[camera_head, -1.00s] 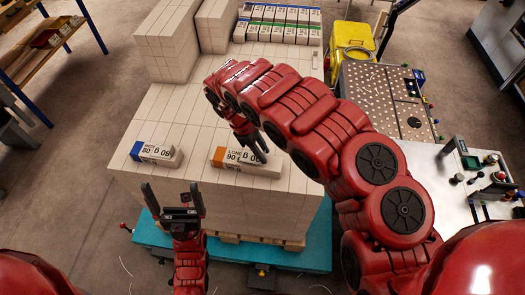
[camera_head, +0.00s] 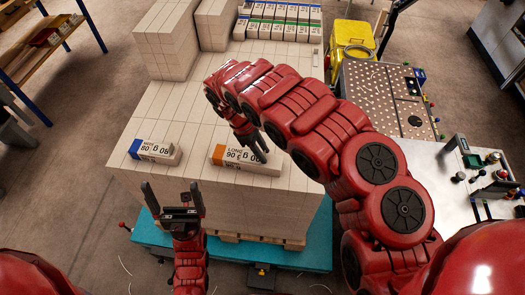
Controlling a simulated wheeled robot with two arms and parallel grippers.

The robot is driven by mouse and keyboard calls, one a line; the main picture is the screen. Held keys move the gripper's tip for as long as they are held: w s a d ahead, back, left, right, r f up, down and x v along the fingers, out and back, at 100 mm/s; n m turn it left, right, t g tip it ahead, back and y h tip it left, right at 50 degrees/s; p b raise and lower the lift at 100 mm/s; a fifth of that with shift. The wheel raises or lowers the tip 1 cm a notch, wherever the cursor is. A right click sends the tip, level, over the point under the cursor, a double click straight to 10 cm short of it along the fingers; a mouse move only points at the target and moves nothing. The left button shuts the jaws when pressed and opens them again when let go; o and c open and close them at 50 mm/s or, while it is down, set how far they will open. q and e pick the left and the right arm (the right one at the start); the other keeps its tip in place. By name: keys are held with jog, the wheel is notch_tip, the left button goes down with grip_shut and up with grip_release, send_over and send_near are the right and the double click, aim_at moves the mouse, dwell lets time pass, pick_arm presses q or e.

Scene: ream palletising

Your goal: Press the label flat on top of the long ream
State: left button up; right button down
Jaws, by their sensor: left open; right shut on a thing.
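The long ream (camera_head: 222,157), white with an orange end and "LONG 90 g" print, lies near the front edge of the pale stack (camera_head: 185,115). My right gripper (camera_head: 259,157) reaches down over the right half of its top, jaws closed on it as far as I can see. The gripper covers part of the printing, and I cannot make out a separate label. My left gripper (camera_head: 173,194) is open and empty, in front of the stack, below and left of the long ream and apart from it.
A blue-ended ream (camera_head: 153,152) lies to the left on the same stack. Taller pale stacks (camera_head: 166,42) and rows of small reams (camera_head: 278,25) stand at the back. A yellow bin (camera_head: 351,40) and a perforated table (camera_head: 378,95) are to the right. The stack's middle is clear.

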jog(key=shift+f, duration=0.1)
dwell(0.6)
jog(key=shift+c, duration=2.4)
grip_release()
